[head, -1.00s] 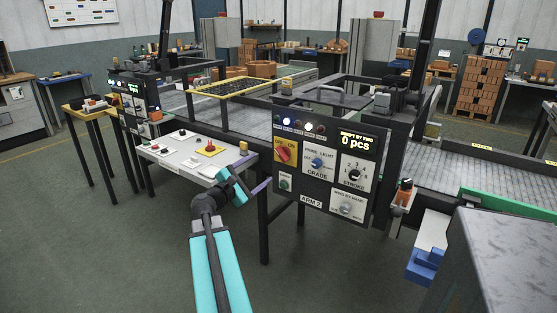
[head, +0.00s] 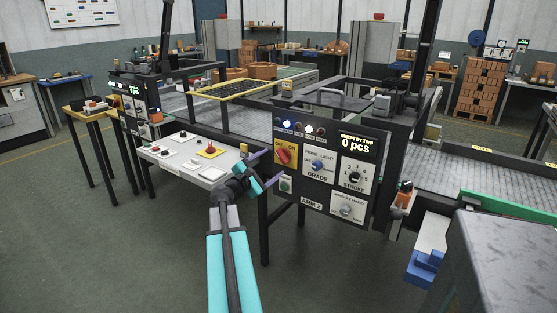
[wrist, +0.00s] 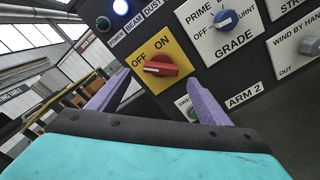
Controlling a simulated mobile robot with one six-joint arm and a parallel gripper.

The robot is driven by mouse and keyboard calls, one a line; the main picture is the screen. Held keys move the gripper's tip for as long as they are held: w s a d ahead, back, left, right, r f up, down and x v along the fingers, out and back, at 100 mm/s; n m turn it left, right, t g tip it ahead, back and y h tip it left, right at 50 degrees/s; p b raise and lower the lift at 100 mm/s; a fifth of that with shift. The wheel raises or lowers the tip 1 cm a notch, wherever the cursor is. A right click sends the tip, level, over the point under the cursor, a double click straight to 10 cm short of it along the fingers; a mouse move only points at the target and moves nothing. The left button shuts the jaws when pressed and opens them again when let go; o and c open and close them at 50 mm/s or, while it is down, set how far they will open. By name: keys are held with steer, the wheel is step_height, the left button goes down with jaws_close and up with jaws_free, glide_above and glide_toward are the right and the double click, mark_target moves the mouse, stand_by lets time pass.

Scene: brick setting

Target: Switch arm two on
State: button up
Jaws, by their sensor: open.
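The arm two control panel (head: 326,196) is a dark board labelled ARM 2, with a lit display reading 0 pcs. Its red rotary switch (head: 284,155) sits on a yellow plate marked OFF and ON. In the wrist view the red switch (wrist: 160,66) shows ahead of my fingers, its handle lying roughly level in the tilted picture. My gripper (head: 262,172) is open and empty, just left of and below the switch. In the wrist view my purple fingers (wrist: 158,100) stand apart, short of the switch and not touching it.
A blue GRADE knob (head: 317,165), a STROKE knob (head: 355,173), a grey WIND BY HAND knob (head: 347,209) and a green button (head: 285,185) are close by. A white control desk (head: 180,160) stands left of my gripper. A grey block (head: 510,260) is at right.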

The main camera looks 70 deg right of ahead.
mark_target(279, 158)
steer(key=shift+x, duration=3.2)
steer(key=shift+c, duration=0.4)
steer(key=c, duration=1)
steer(key=shift+o, duration=0.2)
steer(key=shift+s+a, duration=0.1)
steer(key=shift+a, duration=0.1)
steer(key=shift+d, duration=0.1)
